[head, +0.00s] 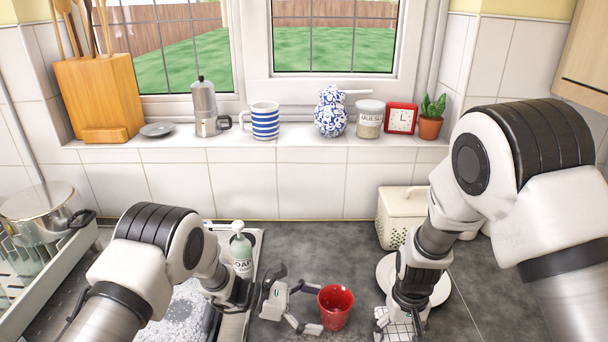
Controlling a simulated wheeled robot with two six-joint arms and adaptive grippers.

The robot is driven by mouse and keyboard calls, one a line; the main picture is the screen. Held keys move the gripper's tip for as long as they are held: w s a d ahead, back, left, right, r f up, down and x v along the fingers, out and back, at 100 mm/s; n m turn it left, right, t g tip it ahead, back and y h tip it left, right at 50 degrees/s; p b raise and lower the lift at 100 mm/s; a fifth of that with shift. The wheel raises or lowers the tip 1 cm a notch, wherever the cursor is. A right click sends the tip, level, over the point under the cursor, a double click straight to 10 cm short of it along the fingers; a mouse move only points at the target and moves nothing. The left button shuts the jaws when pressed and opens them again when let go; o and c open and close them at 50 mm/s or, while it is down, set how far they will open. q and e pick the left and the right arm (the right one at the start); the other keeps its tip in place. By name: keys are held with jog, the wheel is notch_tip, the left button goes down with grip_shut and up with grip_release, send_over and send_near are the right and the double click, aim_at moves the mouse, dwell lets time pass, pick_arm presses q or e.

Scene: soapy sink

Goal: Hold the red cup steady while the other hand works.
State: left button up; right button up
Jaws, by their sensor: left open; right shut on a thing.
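The red cup (336,306) stands upright on the dark counter at the lower middle of the head view. My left gripper (316,308) is open just left of the cup, its two fingers pointing at it, one toward the cup's far side and one toward its near side. I cannot tell whether they touch it. My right gripper (402,320) points down to the right of the cup and is shut on a white cloth with dark checks (401,332). The fingers and part of the cloth are cut off or hidden at the bottom edge.
A white plate (440,291) lies behind my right gripper. A cream perforated box (393,219) stands by the wall. The soap bottle (241,252) and foamy sink (183,312) are left. A dish rack with a pot (40,212) is far left. Counter behind the cup is clear.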

aim_at(330, 311)
pick_arm(q)
jog(key=x, duration=0.2)
jog(key=shift+w+d+f, duration=0.25)
pick_arm(e)
jog(key=shift+w+f, duration=0.25)
jog(key=shift+f, duration=0.35)
pick_arm(q)
jog(key=shift+s+d+b, duration=0.15)
jog(key=shift+d+b, duration=0.15)
pick_arm(e)
jog(key=shift+s, duration=0.15)
pick_arm(q)
jog(key=shift+s+d+r, duration=0.1)
jog(key=shift+s+r, duration=0.1)
pick_arm(e)
jog(key=shift+s+r, duration=0.2)
pick_arm(q)
jog(key=shift+w+f, duration=0.15)
jog(key=shift+w, duration=0.05)
jog(key=shift+c, duration=1.3)
pick_arm(e)
jog(key=shift+w+f, duration=0.1)
jog(key=shift+w, duration=0.1)
pick_arm(q)
jog(key=c, duration=0.6)
